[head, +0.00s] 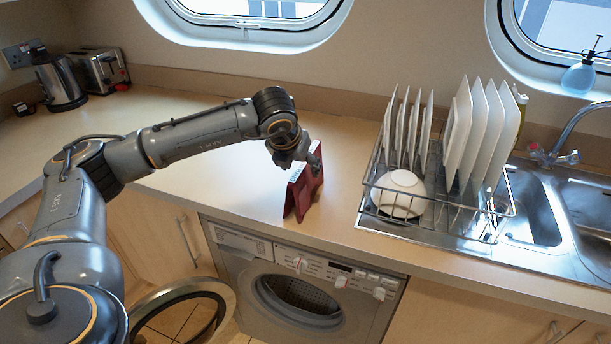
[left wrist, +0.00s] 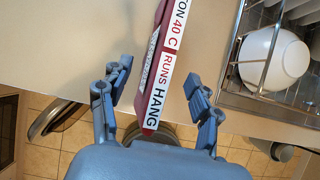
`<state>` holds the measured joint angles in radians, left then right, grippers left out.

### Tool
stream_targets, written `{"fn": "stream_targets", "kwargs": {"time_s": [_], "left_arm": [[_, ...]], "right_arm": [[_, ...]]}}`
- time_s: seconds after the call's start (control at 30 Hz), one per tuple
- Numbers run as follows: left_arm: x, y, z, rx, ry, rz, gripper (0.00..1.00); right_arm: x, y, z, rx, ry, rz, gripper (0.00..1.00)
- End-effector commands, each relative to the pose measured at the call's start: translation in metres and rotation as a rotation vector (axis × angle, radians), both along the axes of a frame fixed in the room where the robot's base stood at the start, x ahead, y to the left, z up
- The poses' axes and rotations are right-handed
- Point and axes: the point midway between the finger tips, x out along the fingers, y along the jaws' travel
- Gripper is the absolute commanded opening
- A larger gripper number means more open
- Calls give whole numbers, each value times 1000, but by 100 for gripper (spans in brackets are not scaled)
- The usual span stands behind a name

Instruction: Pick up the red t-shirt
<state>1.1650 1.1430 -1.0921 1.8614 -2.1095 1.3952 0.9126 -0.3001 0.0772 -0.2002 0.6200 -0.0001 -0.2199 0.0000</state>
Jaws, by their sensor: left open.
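The red t-shirt (head: 302,194) stands on the counter near its front edge, above the washing machine. It looks like a stiff folded red piece with white printed strips along its top. In the left wrist view the t-shirt (left wrist: 167,70) runs between the fingers, with the words "40 C", "RUNS" and "HANG" readable. My left gripper (head: 299,162) is open directly over it, pointing down. In the left wrist view the left gripper's (left wrist: 158,75) fingers are on either side of the t-shirt, with gaps showing on both sides. My right gripper is not in view.
A dish rack (head: 437,222) with plates and a white bowl (head: 398,192) stands to the right, by the sink (head: 530,205). The washing machine (head: 305,285) below has its round door (head: 180,300) open. A kettle (head: 60,82) and toaster (head: 100,70) stand far left. Counter behind the t-shirt is clear.

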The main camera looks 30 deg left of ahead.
Motion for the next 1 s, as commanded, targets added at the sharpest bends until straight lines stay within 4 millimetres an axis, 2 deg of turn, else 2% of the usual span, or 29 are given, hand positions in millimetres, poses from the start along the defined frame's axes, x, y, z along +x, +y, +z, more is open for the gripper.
{"fn": "stream_targets", "kwargs": {"time_s": [0.1, 0.27, 0.43, 0.6, 0.87, 1.0], "left_arm": [[6, 2, -11, 0, 2, 0, 63], [12, 2, -18, -1, 2, -1, 63], [27, 4, -37, -1, 3, -1, 63], [36, 7, -56, -1, 1, -1, 63], [37, 7, -58, -1, 0, -3, 63], [37, 7, -58, -1, 0, -2, 34]], "right_arm": [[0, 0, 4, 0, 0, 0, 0], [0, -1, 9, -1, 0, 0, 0], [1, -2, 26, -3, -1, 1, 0], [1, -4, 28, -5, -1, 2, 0], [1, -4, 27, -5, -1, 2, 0], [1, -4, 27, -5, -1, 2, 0]]}}
